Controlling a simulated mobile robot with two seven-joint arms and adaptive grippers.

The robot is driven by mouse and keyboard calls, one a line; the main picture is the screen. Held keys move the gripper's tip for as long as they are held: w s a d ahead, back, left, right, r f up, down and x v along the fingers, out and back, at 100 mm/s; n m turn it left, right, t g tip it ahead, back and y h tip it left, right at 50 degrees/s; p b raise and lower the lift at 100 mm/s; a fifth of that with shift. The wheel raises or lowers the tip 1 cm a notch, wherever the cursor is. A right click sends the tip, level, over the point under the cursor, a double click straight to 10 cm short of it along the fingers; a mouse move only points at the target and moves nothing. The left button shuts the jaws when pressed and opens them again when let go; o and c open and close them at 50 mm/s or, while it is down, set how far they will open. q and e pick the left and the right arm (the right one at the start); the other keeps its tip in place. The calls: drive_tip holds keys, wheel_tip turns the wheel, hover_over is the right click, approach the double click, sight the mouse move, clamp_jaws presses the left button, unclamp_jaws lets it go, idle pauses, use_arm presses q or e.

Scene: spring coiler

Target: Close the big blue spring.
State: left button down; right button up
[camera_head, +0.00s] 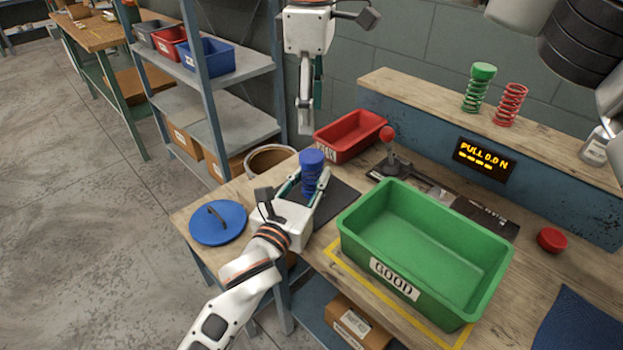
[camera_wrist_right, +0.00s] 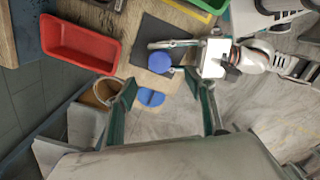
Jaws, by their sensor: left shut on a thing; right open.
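The big blue spring (camera_head: 311,181) stands upright on the dark mat (camera_head: 335,200), with a blue cap (camera_head: 311,157) on its top. My left gripper (camera_head: 308,188) has its fingers around the spring and is shut on it low down. In the right wrist view the blue cap (camera_wrist_right: 159,62) shows from above between the left gripper's fingers. My right gripper (camera_head: 305,105) hangs above and behind the spring, apart from it. Its fingers are spread and empty in the right wrist view (camera_wrist_right: 160,100).
A blue lid-like disc with a handle (camera_head: 218,223) lies at the table's left corner. A green GOOD bin (camera_head: 425,250) stands right of the mat, a red bin (camera_head: 350,136) behind. A lever with a red knob (camera_head: 387,134) stands nearby. Green (camera_head: 477,90) and red (camera_head: 510,105) springs stand on the shelf.

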drive_tip(key=shift+r, duration=0.95)
use_arm(q)
drive_tip(key=c, duration=1.6)
unclamp_jaws()
drive_tip(key=shift+o, duration=0.2)
drive_tip(key=v, duration=1.2)
drive_tip(key=shift+s+f, duration=0.1)
drive_tip(key=shift+s, duration=0.05)
use_arm(e)
drive_tip(key=shift+s+f, duration=0.1)
